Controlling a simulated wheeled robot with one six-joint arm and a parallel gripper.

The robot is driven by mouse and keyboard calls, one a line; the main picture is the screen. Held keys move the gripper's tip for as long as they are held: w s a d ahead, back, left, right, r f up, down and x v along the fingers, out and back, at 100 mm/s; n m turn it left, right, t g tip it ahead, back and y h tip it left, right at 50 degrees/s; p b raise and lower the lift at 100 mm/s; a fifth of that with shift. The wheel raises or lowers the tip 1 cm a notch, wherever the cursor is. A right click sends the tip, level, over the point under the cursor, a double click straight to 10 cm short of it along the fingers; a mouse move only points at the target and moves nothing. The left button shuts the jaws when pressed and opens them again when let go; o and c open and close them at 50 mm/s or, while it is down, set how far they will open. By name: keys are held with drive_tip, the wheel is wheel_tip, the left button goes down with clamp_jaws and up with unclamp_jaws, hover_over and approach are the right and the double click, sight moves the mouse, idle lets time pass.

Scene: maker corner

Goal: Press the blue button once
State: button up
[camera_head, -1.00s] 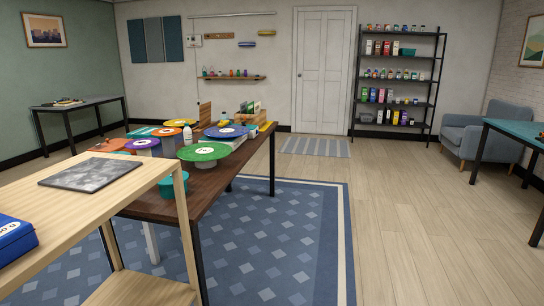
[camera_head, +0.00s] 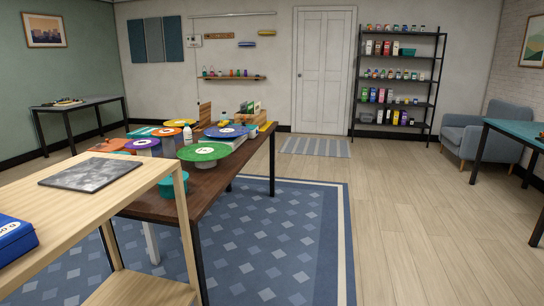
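A blue round disc (camera_head: 227,131) with a pale label at its middle is on the dark wooden table (camera_head: 205,192), behind the green disc (camera_head: 204,152). It looks like a large flat button top. The green disc stands on a pale base near the table's front. A purple disc (camera_head: 142,144), a yellow disc (camera_head: 180,123) and orange discs (camera_head: 110,145) are to the left and behind. My gripper is not in view.
A light wooden shelf unit (camera_head: 120,188) with a grey slab (camera_head: 90,174) and a blue box (camera_head: 14,238) blocks the near left. A white bottle (camera_head: 187,135) and a teal bowl (camera_head: 172,187) are on the dark table. The wooden floor (camera_head: 420,230) at right is clear.

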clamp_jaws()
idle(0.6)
